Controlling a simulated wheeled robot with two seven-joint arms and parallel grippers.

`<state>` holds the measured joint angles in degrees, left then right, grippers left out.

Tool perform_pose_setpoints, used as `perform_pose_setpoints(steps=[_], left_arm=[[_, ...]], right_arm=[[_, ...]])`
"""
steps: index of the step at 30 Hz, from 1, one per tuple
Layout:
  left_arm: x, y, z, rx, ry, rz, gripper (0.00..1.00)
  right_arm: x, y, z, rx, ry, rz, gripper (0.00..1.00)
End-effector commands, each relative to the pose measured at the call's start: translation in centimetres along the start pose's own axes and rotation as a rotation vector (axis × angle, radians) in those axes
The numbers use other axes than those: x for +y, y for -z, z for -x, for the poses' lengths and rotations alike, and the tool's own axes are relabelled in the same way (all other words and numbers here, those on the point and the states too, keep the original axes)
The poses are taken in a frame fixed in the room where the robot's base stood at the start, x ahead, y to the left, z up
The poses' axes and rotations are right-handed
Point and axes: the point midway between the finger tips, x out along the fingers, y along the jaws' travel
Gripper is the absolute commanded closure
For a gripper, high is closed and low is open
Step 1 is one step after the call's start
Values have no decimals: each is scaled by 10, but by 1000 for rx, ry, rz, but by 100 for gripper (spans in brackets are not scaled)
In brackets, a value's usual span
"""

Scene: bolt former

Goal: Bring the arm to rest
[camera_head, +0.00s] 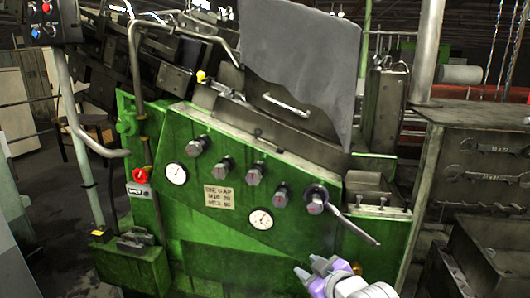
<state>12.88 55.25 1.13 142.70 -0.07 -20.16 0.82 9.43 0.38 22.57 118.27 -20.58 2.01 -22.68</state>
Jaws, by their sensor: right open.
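My right arm (362,288) comes in at the bottom edge, right of centre, and only its end shows. Its gripper (314,270), with purple and grey parts, is open, and I see nothing held in it. It is in front of the lower green panel of the bolt former (215,250), below a grey lever (350,225) that slants down to the right. I cannot tell how far the gripper is from the panel. My left gripper is not in view.
Several knobs (255,174) and two round gauges (261,219) sit on the panel. A red knob (140,175) is on the left. A pole with a control box (50,22) stands at far left. A dark cabinet with wrenches (470,170) stands at right.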

Motion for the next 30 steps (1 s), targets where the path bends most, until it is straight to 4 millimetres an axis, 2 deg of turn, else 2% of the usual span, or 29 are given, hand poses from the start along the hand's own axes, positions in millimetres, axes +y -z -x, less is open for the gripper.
perform_pose_setpoints(steps=[1,3,7,11,12,15,18,21,25,30], left_arm=[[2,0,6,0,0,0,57],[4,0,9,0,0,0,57],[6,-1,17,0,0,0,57],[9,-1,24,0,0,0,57],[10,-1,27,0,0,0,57],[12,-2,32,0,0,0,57],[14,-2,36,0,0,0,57],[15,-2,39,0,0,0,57],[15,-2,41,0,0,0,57],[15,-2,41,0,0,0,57]], right_arm=[[-14,-35,-22,-63,51,-91,60],[-34,-80,-44,-142,102,-215,60],[-80,-166,-68,-306,174,-441,60],[-135,-249,-68,-495,215,-660,60],[-153,-273,-63,-558,222,-722,60],[-198,-327,-43,-716,222,-866,60],[-235,-368,-17,-854,208,-974,60],[-260,-394,7,-959,188,-1045,60],[-277,-411,24,-1030,168,-1090,60],[-279,-413,27,-1040,164,-1096,60]])
